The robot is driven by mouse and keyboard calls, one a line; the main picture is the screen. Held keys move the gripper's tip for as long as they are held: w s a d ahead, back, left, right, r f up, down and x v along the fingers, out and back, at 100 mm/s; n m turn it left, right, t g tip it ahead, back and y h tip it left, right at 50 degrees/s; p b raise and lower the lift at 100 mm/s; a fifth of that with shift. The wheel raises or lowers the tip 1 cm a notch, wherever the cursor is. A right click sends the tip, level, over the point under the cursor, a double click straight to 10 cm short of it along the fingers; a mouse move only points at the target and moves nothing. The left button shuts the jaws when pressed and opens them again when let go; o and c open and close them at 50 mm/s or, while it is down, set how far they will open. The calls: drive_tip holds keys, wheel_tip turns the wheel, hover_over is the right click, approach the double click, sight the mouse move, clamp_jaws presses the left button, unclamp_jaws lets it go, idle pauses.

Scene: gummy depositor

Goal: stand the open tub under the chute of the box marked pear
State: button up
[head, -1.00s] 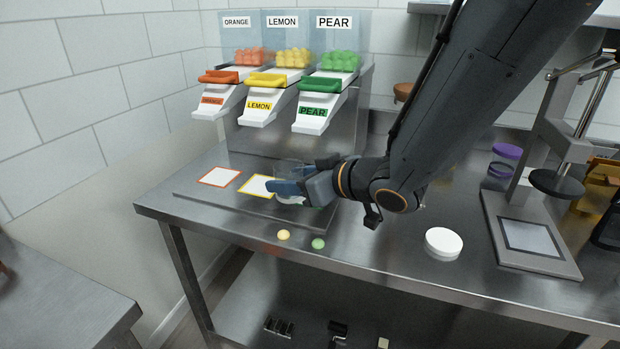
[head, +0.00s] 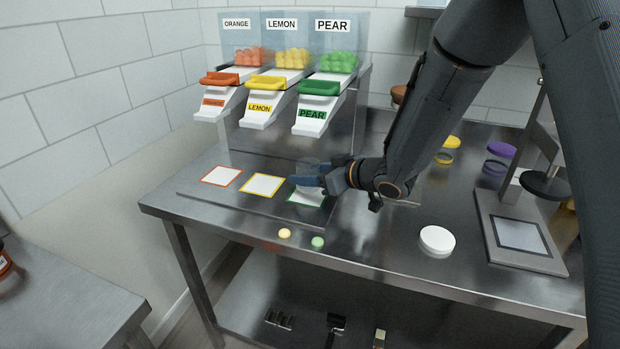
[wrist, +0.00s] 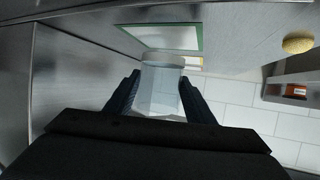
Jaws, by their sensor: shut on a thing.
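My gripper (head: 318,180) is shut on the clear open tub (head: 307,167). In the wrist view the tub (wrist: 160,88) sits between both fingers (wrist: 160,98). The tub is over the back part of the green-edged square (head: 306,198), in front of and below the green-labelled chute (head: 312,118) of the box marked pear (head: 335,48). In the wrist view the green-edged square (wrist: 185,38) shows just beyond the tub. I cannot tell whether the tub's base touches the square.
Orange (head: 213,103) and lemon (head: 262,112) chutes stand left of the pear one, above their own edged squares. A yellow ball (head: 285,233) and a green ball (head: 317,242) lie near the front edge. A white lid (head: 437,240) and a scale (head: 520,236) are to the right.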

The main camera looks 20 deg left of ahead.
drive_tip(key=shift+f, duration=0.7)
drive_tip(key=shift+w+f+p, duration=0.1)
drive_tip(key=shift+w+p, duration=0.05)
drive_tip(key=shift+p, duration=0.2)
drive_tip(key=shift+f, duration=0.15)
drive_tip(key=shift+f, duration=0.1)
drive_tip(key=o, duration=1)
drive_tip(key=shift+o, duration=0.2)
